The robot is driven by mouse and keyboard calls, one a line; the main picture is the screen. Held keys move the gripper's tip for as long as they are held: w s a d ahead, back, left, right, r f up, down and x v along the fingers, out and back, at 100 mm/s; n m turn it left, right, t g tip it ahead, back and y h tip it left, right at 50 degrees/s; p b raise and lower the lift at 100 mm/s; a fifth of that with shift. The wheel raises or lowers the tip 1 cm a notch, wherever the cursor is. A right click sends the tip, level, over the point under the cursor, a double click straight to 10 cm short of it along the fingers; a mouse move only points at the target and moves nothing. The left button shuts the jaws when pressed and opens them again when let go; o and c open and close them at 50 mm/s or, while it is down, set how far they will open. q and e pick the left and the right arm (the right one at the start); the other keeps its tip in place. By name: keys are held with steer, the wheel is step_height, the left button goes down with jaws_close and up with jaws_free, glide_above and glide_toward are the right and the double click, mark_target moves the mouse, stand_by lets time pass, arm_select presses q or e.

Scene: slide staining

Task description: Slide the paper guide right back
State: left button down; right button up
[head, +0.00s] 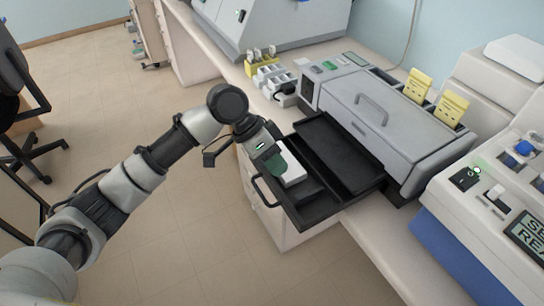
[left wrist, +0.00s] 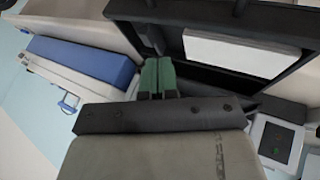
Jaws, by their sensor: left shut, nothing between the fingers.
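A black tray (head: 335,201) with a looped front handle (head: 264,190) is pulled out of the grey machine (head: 375,115). It also shows in the left wrist view (left wrist: 290,28). A white block (head: 292,176) lies in the tray and shows as a pale slab in the left wrist view (left wrist: 240,53). My left gripper (head: 277,166) has green fingers, shut together and empty. They are at the tray's left end, beside the white block; I cannot tell whether they touch it. The green fingers also show in the left wrist view (left wrist: 157,76). I cannot pick out a paper guide with certainty. My right gripper is out of view.
Yellow holders (head: 452,108) stand on the grey machine's back edge. A white rack (head: 274,78) is on the counter to its left. A white and blue device (head: 485,215) stands at the right. Open floor (head: 180,225) lies in front of the counter.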

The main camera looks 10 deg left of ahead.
mark_target(310, 195)
arm_select(q)
steer(key=x, duration=0.6)
steer(key=shift+p, duration=0.3)
steer(key=shift+d, duration=0.1)
steer(key=shift+s+d+p, duration=0.15)
steer(key=shift+s+p, duration=0.15)
steer(key=s+d+p, duration=0.2)
steer(key=s, duration=0.1)
steer(key=shift+s+d+r, duration=0.1)
steer(key=shift+d+r, duration=0.05)
steer(key=shift+d, duration=0.05)
steer(key=shift+s+d, duration=0.1)
steer(key=shift+s, duration=0.05)
steer(key=shift+f, duration=0.25)
steer(key=shift+r, duration=0.1)
